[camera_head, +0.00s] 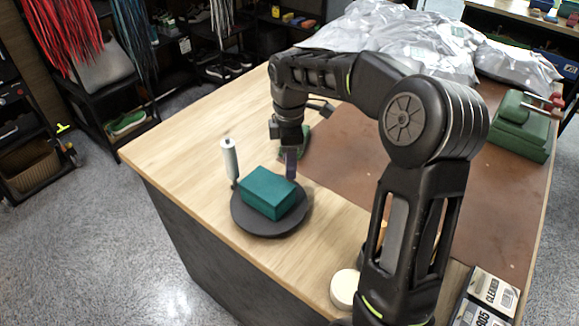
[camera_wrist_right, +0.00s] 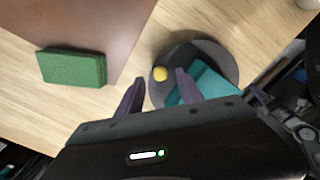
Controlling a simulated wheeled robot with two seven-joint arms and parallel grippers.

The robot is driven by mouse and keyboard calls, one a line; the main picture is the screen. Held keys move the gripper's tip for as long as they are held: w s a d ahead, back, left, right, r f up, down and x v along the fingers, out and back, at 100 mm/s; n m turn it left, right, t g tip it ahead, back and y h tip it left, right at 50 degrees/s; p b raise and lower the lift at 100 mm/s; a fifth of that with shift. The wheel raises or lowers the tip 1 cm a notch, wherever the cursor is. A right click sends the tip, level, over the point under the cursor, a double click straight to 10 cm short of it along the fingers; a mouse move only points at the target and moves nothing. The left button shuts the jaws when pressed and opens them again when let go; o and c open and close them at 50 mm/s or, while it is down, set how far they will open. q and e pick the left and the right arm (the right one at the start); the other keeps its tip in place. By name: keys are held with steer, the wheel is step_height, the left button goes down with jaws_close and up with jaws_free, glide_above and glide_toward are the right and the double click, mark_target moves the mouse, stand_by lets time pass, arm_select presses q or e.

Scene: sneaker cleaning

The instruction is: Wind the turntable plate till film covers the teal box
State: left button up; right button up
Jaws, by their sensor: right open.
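The teal box (camera_head: 268,192) lies on the dark round turntable plate (camera_head: 258,229) near the table's left front edge. Its visible faces look bare teal. A pale upright roll (camera_head: 230,160), likely the film, stands at the plate's left rim; no film strip shows clearly. My right gripper (camera_head: 290,170) points down at the plate's far side, behind the box. In the right wrist view its open fingers (camera_wrist_right: 160,88) stand either side of a yellow knob (camera_wrist_right: 160,73) on the plate, apparently not gripping it. The teal box (camera_wrist_right: 206,82) is partly hidden by a finger. My left gripper is not in view.
A green block (camera_wrist_right: 75,67) lies beyond the gripper at the brown mat's edge. A white round object (camera_head: 345,289) stands at the table's front edge. Silvery bags (camera_head: 400,45) and a green press-like object (camera_head: 520,125) are at the back. Bare wood lies left of the mat.

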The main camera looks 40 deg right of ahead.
steer(key=shift+f, duration=1.35)
jaws_close()
stand_by(0.4)
